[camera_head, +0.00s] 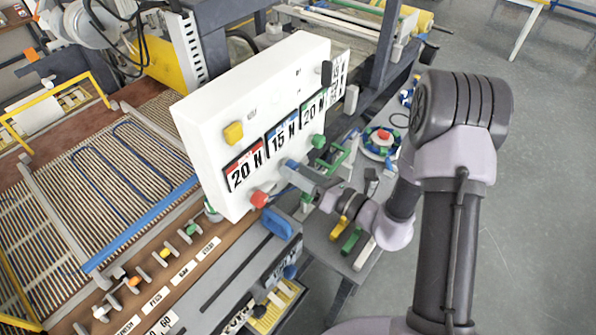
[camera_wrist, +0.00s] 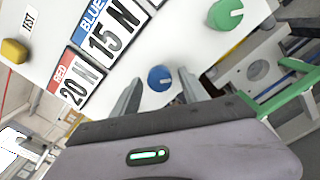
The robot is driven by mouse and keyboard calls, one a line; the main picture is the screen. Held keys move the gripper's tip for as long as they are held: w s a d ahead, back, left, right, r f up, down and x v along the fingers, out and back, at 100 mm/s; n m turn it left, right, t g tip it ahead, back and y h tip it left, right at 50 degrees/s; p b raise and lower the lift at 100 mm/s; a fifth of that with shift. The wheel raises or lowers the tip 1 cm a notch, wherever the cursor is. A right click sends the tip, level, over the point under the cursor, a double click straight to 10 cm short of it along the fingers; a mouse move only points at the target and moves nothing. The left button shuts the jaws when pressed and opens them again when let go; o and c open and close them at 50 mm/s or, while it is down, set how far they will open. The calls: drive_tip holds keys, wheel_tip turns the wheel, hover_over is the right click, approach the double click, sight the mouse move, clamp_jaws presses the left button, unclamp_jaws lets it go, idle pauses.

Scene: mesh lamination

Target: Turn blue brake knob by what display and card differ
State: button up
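The blue brake knob (camera_wrist: 160,78) is on the white panel (camera_head: 250,95), below the blue display reading 15 N (camera_wrist: 108,35). The red display (camera_head: 243,174) reads 20 N, and the green display (camera_head: 314,107) reads 20 N. My gripper (camera_wrist: 159,88) is open, with one finger on each side of the blue knob and a gap to each; whether the tips reach past its face I cannot tell. In the head view my gripper (camera_head: 292,168) is at the panel. A white card (camera_head: 340,78) with large black figures stands behind the panel's right edge, partly hidden and not readable.
A green knob (camera_wrist: 226,14) sits right of the blue one, and a red knob (camera_head: 259,199) is lower left. A yellow button (camera_head: 233,132) is on the panel's left. Green bars (camera_wrist: 285,90) stand close to the right. Small coloured levers (camera_head: 165,253) line the bench below.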

idle(0.4)
drive_tip(key=v, duration=1.7)
drive_tip(key=shift+s+b, duration=0.2)
drive_tip(key=shift+b, duration=0.15)
drive_tip(key=shift+d, duration=0.15)
drive_tip(key=s+a+f+n+g+h+b, duration=0.2)
drive_tip(key=s+a+n+g+b, duration=0.35)
drive_tip(key=n, duration=0.35)
drive_tip(key=s+a+f+n+g+h+b, duration=0.35)
drive_tip(key=s+n+g+b, duration=0.25)
drive_tip(key=n, duration=0.3)
drive_tip(key=d+n+t+h+b, duration=0.1)
drive_tip(key=n+t+h+b, duration=0.1)
drive_tip(key=n, duration=0.1)
drive_tip(key=d+r+n+t+h+b, duration=0.1)
drive_tip(key=d+n+t+h+b, duration=0.1)
drive_tip(key=n, duration=0.1)
drive_tip(key=d+r+n+t+h+b, duration=0.1)
drive_tip(key=d+n+t+h+b, duration=0.1)
drive_tip(key=n+b, duration=0.1)
drive_tip(key=shift+s+r+n+h, duration=0.15)
drive_tip(key=shift+n+h, duration=0.2)
drive_tip(key=shift+n, duration=0.15)
